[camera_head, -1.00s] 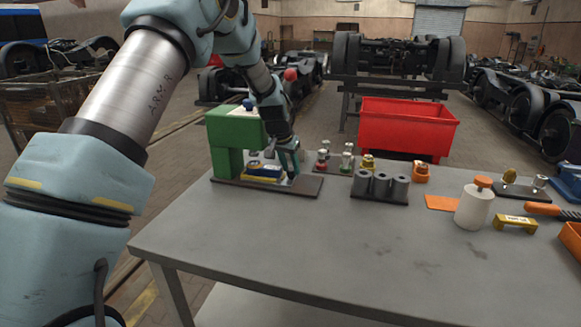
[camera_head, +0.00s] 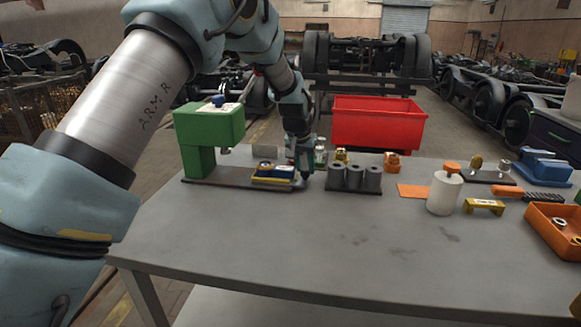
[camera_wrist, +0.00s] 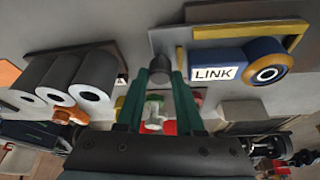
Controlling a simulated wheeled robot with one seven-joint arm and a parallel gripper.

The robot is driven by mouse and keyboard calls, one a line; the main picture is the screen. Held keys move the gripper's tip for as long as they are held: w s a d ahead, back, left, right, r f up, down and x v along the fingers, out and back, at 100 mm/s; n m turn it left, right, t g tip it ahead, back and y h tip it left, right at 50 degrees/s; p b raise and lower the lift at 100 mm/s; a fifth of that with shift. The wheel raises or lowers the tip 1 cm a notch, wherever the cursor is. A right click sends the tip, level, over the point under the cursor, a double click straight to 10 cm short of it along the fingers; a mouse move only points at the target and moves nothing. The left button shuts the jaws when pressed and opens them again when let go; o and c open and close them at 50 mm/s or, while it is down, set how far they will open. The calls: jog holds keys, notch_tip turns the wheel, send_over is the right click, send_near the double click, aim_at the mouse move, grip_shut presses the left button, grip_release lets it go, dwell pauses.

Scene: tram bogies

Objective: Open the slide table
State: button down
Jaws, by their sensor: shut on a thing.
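The green press (camera_head: 209,125) stands on a dark base plate (camera_head: 212,182) at the left of the table. Its slide table (camera_head: 275,182) is out to the right of the press head, near the right end of the base. It carries a yellow nest (camera_wrist: 293,42) holding a blue link (camera_wrist: 262,58) labelled LINK. My gripper (camera_head: 303,178) is at the slide table's right end. In the wrist view my gripper (camera_wrist: 162,80) is shut on a dark round knob (camera_wrist: 159,66), which sits between the green fingertips.
A grey block with three cylinders (camera_head: 354,178) stands close to the right of my gripper. A red bin (camera_head: 378,123) is behind the table. A white bottle (camera_head: 444,193) and an orange tray (camera_head: 538,222) are further right. The front of the grey table (camera_head: 330,245) is clear.

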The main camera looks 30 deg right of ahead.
jog(key=c, duration=0.8)
grip_release()
jog(key=shift+r, duration=0.1)
jog(key=b+v, duration=0.3)
jog(key=v, duration=0.7)
jog(key=shift+s+a+r, duration=0.15)
jog(key=shift+s+r, duration=0.05)
jog(key=shift+r, duration=0.1)
jog(key=w+a+f+n+y, duration=0.1)
jog(key=w+a+f+n, duration=0.1)
jog(key=a, duration=1.2)
jog(key=w+a+f+n+y, duration=0.1)
jog(key=w+a+n, duration=0.2)
jog(key=a, duration=1)
jog(key=s+a+f+n, duration=0.1)
jog(key=s+a, duration=0.3)
jog(key=a, duration=0.3)
jog(key=s+a+f+n+y, duration=0.1)
jog(key=s+a, duration=0.3)
jog(key=a, duration=0.4)
jog(key=s+a+f+n, duration=0.3)
jog(key=s+a, duration=0.2)
jog(key=a, duration=0.3)
jog(key=shift+s+g, duration=0.15)
jog(key=shift+g, duration=0.25)
